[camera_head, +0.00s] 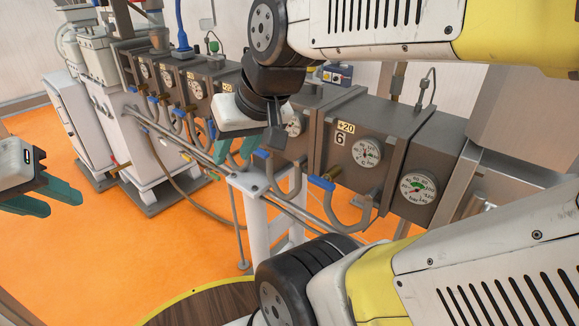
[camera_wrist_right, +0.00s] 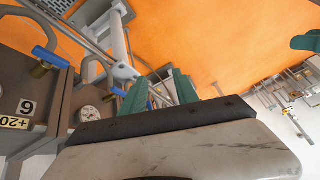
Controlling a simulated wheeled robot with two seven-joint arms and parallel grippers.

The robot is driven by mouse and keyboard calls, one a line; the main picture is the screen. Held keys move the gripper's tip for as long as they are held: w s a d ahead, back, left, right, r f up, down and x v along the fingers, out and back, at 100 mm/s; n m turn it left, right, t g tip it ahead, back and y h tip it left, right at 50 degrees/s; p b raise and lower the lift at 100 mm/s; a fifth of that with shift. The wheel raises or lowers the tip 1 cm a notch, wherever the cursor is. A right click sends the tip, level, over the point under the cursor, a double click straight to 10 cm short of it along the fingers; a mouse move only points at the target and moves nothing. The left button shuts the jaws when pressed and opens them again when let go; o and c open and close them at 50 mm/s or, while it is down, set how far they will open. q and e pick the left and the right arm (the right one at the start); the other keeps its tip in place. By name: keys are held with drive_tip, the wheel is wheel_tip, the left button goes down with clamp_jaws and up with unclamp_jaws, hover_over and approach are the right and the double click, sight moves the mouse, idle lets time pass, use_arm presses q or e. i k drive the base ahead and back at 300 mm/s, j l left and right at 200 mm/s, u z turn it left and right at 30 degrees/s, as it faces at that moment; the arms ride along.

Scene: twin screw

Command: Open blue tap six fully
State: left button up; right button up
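Blue tap six is the blue handle (camera_head: 321,182) on a brass valve below the plate marked 6 (camera_head: 340,139), on a grey box with a dial. In the right wrist view its blue handle (camera_wrist_right: 50,57) is at the left, beside the upside-down 6 plate (camera_wrist_right: 27,107). My right gripper (camera_head: 236,148) is open and empty, to the left of tap six and apart from it. Its teal fingers (camera_wrist_right: 160,92) stand apart in the right wrist view. My left gripper (camera_head: 50,197) is open and empty at the far left, well away from the taps.
Another blue handle (camera_head: 262,153) is close beside my right gripper. Curved grey pipes (camera_head: 345,222) hang below the boxes, above a white stand (camera_head: 252,185). More boxes with dials (camera_head: 197,90) run back to the left. The orange floor (camera_head: 110,260) at left is open.

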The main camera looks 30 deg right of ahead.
sight(323, 183)
drive_tip(key=z, duration=1.5)
drive_tip(key=k+z, duration=0.15)
drive_tip(key=k, duration=0.45)
drive_tip(key=j, duration=0.25)
